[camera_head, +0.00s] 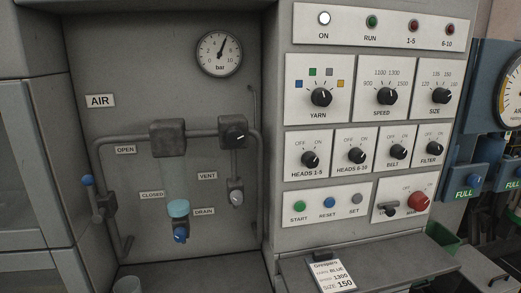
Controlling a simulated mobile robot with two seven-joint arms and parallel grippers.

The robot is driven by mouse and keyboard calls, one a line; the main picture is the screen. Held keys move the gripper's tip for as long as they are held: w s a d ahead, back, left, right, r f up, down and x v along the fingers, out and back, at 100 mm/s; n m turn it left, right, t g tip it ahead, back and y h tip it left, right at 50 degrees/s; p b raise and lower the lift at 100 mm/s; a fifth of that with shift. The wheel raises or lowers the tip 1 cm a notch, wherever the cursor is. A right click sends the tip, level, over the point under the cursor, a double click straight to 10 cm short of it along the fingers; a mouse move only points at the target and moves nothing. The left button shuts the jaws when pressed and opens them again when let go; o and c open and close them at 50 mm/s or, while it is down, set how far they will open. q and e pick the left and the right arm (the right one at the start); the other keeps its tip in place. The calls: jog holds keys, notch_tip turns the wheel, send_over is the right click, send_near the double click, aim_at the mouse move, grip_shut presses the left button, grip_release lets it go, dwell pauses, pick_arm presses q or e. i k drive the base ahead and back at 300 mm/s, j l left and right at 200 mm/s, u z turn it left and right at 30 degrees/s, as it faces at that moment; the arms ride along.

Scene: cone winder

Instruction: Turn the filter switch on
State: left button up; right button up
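The filter switch (429,149) is a black rotary knob at the right end of the lower knob row on the white panel. OFF is printed at its upper left and ON at its upper right. Its pointer is too small to read with certainty. The similar belt knob (394,153) is just left of it. Neither of my grippers shows in the head view.
Above are the yarn (321,97), speed (387,96) and size (439,96) knobs. Below are push buttons and a red main switch (419,202). A ledge (410,262) with a card (333,272) juts out underneath. Air pipes and a gauge (219,54) are left.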

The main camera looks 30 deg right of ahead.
aim_at(434, 148)
jog(key=z, duration=2.2)
